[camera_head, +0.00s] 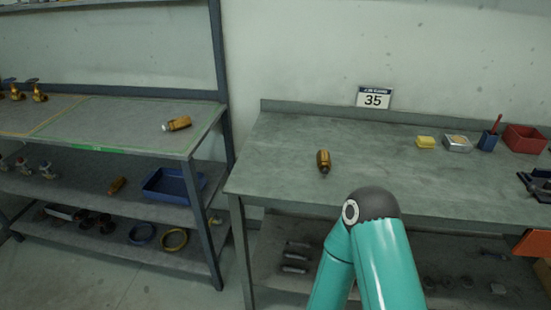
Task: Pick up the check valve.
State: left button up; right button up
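A brass-coloured cylindrical fitting with a dark end, which looks like the check valve (323,160), lies on the grey workbench (283,178), left of its middle. A similar brass fitting with a pale end (178,124) lies on the top of the left shelf unit. Another small brass piece (117,185) lies on the shelf below. I cannot tell for certain which of them is the check valve. A teal arm link of mine with a dark joint shows at the lower middle, in front of the bench. Neither of my grippers is in view.
At the bench's right are a yellow sponge (425,142), a metal tin (457,143), a blue cup (488,140) and a red bin (525,139). A "35" sign (374,98) stands behind. A blue tray (174,185) sits on the left shelf. Bench space around the brass fitting is clear.

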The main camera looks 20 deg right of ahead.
aim_at(323, 157)
jog(key=z, duration=0.45)
jog(key=i, duration=0.15)
jog(key=u, duration=1.9)
jog(key=k, duration=2.5)
jog(key=z, duration=0.95)
jog(key=i, duration=1)
